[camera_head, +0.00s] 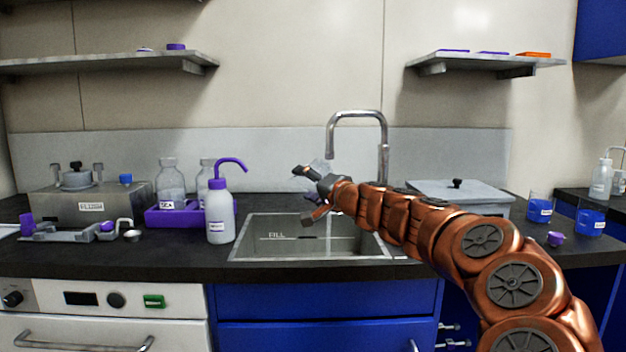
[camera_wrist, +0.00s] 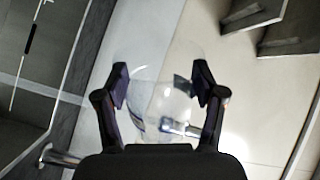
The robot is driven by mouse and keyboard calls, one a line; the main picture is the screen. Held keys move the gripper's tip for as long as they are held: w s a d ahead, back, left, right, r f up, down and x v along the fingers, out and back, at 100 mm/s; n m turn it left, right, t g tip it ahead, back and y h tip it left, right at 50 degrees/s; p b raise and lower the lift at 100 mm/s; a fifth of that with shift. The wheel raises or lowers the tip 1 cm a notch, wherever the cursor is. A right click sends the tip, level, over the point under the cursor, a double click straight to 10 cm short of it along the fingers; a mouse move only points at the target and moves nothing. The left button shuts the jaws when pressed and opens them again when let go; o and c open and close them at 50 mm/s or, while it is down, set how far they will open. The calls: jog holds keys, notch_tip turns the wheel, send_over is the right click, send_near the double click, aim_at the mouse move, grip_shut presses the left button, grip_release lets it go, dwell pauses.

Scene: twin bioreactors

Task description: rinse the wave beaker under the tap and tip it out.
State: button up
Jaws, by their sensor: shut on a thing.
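My gripper (camera_head: 311,194) is over the sink (camera_head: 270,240), in front of the tap (camera_head: 356,114). In the wrist view my gripper (camera_wrist: 160,84) has its two dark fingers closed on the sides of a clear beaker (camera_wrist: 155,62). The beaker is see-through, with a small dark mark on its wall. In the head view only a faint part of the beaker (camera_head: 322,164) shows behind the fingers. I cannot tell its tilt, or whether it holds any water. No water stream is visible at the spout.
A white wash bottle (camera_head: 220,212) with a purple spout stands left of the sink. Glass bottles stand in a purple tray (camera_head: 165,217) behind it. A grey lidded box (camera_head: 460,197) is right of the tap. Blue-filled beakers (camera_head: 540,210) stand at far right. Shelves hang above.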

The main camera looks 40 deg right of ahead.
dwell(0.3)
jog(key=b, duration=0.3)
jog(key=shift+d+f, duration=0.15)
jog(key=shift+f, duration=0.2)
jog(key=shift+b, duration=0.4)
jog(key=shift+r+b, duration=0.1)
jog(key=shift+b, duration=0.2)
